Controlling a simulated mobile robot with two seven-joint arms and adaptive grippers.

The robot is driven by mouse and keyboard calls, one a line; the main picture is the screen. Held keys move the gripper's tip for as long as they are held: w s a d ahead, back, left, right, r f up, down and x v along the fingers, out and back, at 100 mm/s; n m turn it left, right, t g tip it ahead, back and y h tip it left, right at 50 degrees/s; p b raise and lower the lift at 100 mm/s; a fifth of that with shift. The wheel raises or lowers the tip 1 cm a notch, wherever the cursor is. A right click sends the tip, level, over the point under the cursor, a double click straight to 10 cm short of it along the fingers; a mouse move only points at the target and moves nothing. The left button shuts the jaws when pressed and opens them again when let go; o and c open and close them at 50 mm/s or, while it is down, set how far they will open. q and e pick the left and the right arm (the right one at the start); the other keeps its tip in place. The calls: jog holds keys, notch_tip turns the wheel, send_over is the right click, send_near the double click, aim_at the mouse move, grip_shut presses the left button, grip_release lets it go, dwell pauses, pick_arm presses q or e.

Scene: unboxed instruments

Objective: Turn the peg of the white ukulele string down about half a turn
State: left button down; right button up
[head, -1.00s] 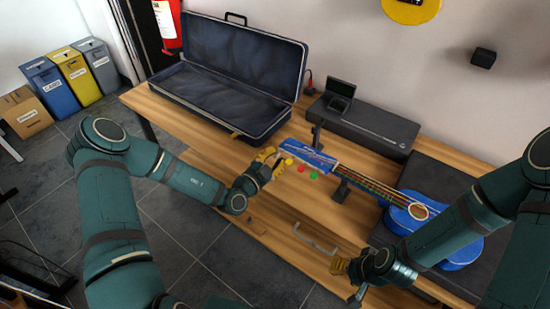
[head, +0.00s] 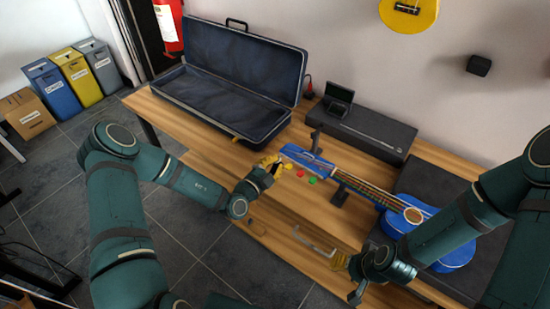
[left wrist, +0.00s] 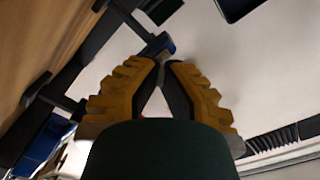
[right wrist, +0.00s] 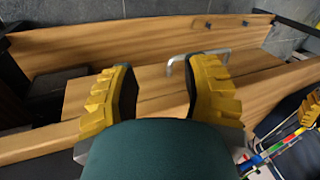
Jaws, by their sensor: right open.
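The blue ukulele (head: 450,250) lies on the table at right, its neck running left to the blue headstock (head: 310,160). A red peg (head: 300,174) and a green peg (head: 313,180) show on the headstock's near side. My left gripper (head: 274,164) is at the headstock's left end, beside the pegs. In the left wrist view its fingertips (left wrist: 165,63) are almost together; whether a peg sits between them is hidden. I cannot make out the white peg. My right gripper (head: 346,277) is open and empty near the table's front edge; its fingers (right wrist: 162,88) are well apart.
An open dark case (head: 220,105) stands at the back left. A black box (head: 365,130) lies behind the neck. A black neck support (head: 341,190) stands under the neck. A metal handle (right wrist: 195,60) is close to my right gripper.

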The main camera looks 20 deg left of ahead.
pick_arm(q)
jog(key=m+p, duration=0.2)
jog(key=shift+r+m+p, duration=0.25)
jog(key=shift+m+p, duration=0.1)
jog(key=shift+m, duration=0.05)
jog(key=shift+f+m+p, duration=0.15)
jog(key=shift+m+p, duration=1.45)
jog(key=shift+m, duration=0.7)
pick_arm(e)
notch_tip(320, 180, up, 7)
jog(key=w, duration=0.1)
jog(key=shift+w+d+t, duration=0.2)
jog(key=shift+w+t, duration=0.1)
pick_arm(q)
jog(key=c, duration=1.4)
grip_release()
